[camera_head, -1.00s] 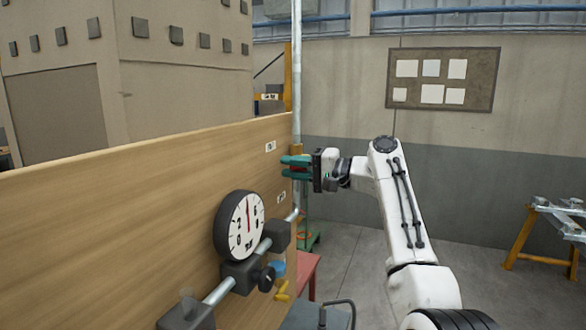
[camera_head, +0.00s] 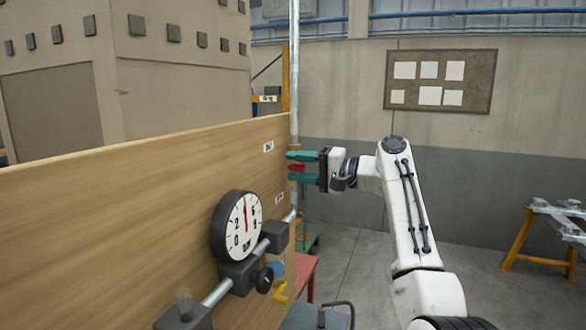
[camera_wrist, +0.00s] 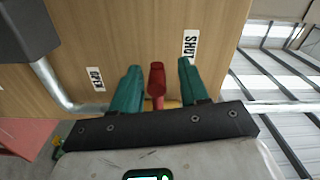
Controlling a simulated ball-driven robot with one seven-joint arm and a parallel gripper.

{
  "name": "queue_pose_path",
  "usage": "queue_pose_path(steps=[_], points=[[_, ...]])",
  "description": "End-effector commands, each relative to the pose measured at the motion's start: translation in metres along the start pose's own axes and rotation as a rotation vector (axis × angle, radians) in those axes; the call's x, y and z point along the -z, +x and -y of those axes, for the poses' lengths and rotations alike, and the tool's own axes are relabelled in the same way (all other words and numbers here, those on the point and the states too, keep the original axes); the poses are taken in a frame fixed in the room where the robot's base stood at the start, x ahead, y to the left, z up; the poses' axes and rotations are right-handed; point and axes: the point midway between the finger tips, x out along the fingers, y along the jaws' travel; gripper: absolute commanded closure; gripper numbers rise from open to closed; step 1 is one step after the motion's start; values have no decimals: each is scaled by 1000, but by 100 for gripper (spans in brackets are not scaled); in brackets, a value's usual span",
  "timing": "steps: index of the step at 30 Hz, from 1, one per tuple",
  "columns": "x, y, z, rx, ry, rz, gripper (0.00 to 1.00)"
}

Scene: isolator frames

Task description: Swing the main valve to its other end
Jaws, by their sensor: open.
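The main valve shows as a red handle (camera_wrist: 157,76) on the pipe at the wooden board's right edge. In the wrist view it stands between the two green fingers of my gripper (camera_wrist: 156,88), with gaps on both sides. The SHUT label (camera_wrist: 190,43) is to the right of the handle and the OPEN label (camera_wrist: 94,78) to its left. In the head view my gripper (camera_head: 302,161) is open at the board's edge, with the red handle (camera_head: 297,168) between its fingers. The fingers partly hide the handle and its pivot.
The wooden board (camera_head: 120,185) carries a round gauge (camera_head: 237,226) and a pipe with dark fittings, a blue knob (camera_head: 277,268) and a yellow handle (camera_head: 280,292) below. A vertical pipe (camera_head: 294,80) runs above the gripper.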

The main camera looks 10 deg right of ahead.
Motion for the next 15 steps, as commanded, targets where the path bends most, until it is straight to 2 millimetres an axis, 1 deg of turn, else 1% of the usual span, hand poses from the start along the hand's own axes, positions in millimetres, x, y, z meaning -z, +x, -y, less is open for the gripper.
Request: queue_pose_path(steps=[1,9,12,15], points=[[0,-9,-4,0,-2,-3,56],[1,-62,-3,1,-3,-5,56],[1,-76,-2,2,-3,-4,56],[1,-86,0,3,-3,-4,56]])
